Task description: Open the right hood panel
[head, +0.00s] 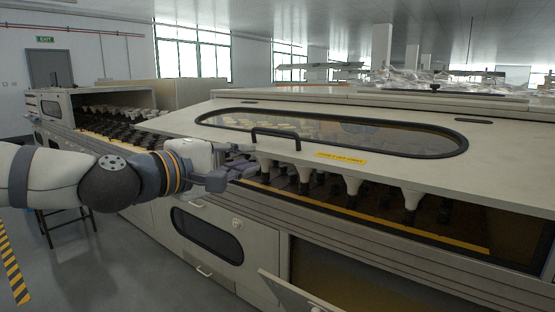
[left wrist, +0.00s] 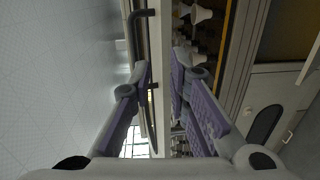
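The hood panel (head: 480,165) is a pale slab with a long dark-framed window (head: 350,132) and a black bar handle (head: 275,132). Its front edge stands above the machine's bed, with a gap below. My left gripper (head: 243,162) is at the left part of this front edge, just left of the handle. In the left wrist view, its purple-padded fingers (left wrist: 163,90) are apart, one on each side of the panel's pale edge (left wrist: 160,50). Whether the pads touch the panel cannot be told. The handle also shows in the left wrist view (left wrist: 133,40). My right gripper is not in view.
White bulbs (head: 353,182) on dark sockets stand under the panel. A yellow label (head: 341,159) is on its front. A lower flap (head: 290,292) stands ajar at the bottom. Another bay (head: 100,103) at the left is open. Free floor (head: 90,265) lies at the lower left.

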